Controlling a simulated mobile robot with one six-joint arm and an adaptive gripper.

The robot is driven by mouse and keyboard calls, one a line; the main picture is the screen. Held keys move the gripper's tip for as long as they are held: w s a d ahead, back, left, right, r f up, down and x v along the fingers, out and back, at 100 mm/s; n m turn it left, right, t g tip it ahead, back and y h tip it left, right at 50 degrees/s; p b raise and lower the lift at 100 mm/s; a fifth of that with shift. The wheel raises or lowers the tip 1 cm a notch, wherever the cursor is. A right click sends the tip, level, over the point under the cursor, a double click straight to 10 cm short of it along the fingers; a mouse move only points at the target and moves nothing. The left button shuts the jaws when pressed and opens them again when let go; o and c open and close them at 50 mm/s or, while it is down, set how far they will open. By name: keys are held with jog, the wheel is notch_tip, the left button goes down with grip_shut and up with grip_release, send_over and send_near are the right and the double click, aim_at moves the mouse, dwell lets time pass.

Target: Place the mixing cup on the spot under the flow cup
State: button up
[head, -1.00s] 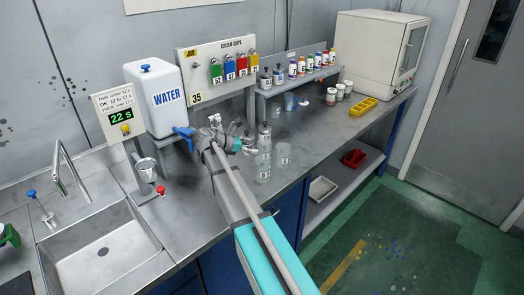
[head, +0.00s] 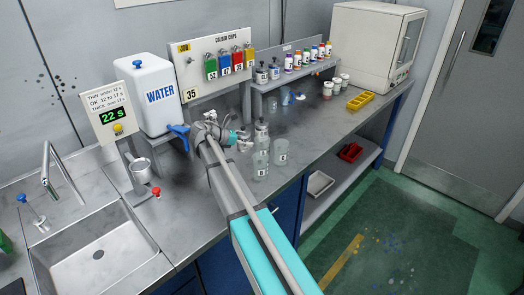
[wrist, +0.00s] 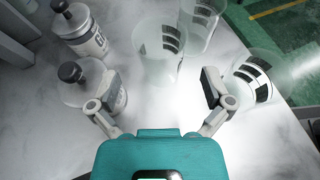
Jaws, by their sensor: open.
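Several clear cups with black-and-white labels stand on the steel bench; I cannot tell which is the mixing cup. In the head view, one clear cup (head: 260,164) is at the bench front and another clear cup (head: 281,151) is to its right. My gripper (head: 240,140) is low over the bench, left of them. In the wrist view my gripper (wrist: 160,92) is open and empty, with a clear cup (wrist: 158,52) just beyond the gap between its fingers. The metal flow cup (head: 140,170) hangs on a stand under the 22 s display. The spot beneath it is not clear to see.
Grey bottles with black caps (wrist: 85,35) stand close to the left finger. Another clear cup (wrist: 258,75) is beside the right finger. The water tank (head: 155,97) and a red knob (head: 156,192) are near the flow cup. The sink (head: 95,250) is at left.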

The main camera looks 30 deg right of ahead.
aim_at(262, 141)
jog(key=shift+b+x, duration=0.3)
jog(key=shift+x, duration=0.7)
jog(key=shift+f, duration=0.1)
jog(key=shift+f+b+x, duration=0.2)
jog(key=shift+b+x, duration=0.75)
jog(key=shift+x, duration=0.95)
jog(key=shift+d+f, duration=0.15)
jog(key=shift+d, duration=0.4)
jog(key=c, duration=0.9)
